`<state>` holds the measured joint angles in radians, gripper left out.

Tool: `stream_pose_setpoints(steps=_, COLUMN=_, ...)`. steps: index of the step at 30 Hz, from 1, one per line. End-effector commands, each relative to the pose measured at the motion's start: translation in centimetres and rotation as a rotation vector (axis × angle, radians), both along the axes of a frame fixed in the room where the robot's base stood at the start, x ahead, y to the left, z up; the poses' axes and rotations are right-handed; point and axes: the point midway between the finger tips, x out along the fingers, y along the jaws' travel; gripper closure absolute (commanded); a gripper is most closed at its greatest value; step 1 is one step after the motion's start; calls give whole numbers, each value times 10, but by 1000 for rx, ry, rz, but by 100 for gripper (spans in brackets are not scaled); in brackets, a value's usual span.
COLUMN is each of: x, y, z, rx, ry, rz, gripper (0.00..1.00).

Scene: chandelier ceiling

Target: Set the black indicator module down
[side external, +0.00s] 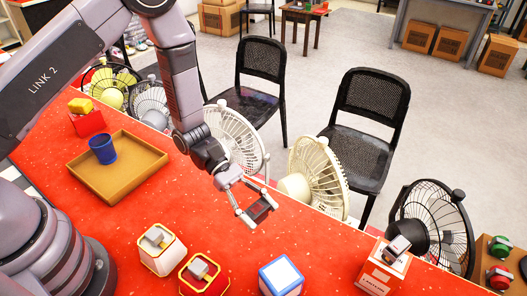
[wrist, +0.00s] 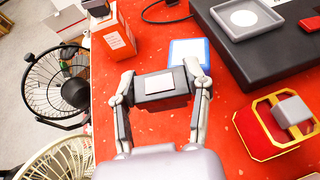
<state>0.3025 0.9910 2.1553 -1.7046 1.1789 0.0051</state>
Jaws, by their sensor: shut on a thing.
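The black indicator module (side external: 261,209) is a small dark block; in the wrist view (wrist: 160,103) a pale grey square panel shows on it. My gripper (side external: 257,207) is shut on it, with a finger on each of two opposite sides, as the wrist view also shows (wrist: 160,90). The module is over the red tabletop (side external: 225,235), near its far edge by the fans. It seems to be held above the surface, but the exact gap is hard to tell.
A blue-and-white box (side external: 281,277), a red gold-trimmed box (side external: 204,277), a cream box (side external: 162,250) and an orange carton (side external: 383,270) stand nearby. A tan tray (side external: 95,185) holds a blue cup (side external: 103,149). Fans (side external: 322,172) line the far edge. A black case (wrist: 265,60) lies beyond.

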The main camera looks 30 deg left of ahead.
Motion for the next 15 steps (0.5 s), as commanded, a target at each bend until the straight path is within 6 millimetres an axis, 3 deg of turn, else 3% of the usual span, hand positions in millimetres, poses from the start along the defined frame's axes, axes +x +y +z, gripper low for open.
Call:
stream_pose_setpoints(steps=4, x=-5, y=16, z=5, rx=-1, ry=2, rz=25, gripper=81)
stream_pose_setpoints(steps=8, x=14, y=47, z=1, rx=-4, ry=5, rz=135, gripper=81)
stream_pose_setpoints(steps=11, x=37, y=89, z=-6, rx=-10, ry=8, rz=283, gripper=81)
stream_pose_setpoints(steps=15, x=63, y=159, z=-18, rx=-12, ry=8, rz=517, gripper=81)
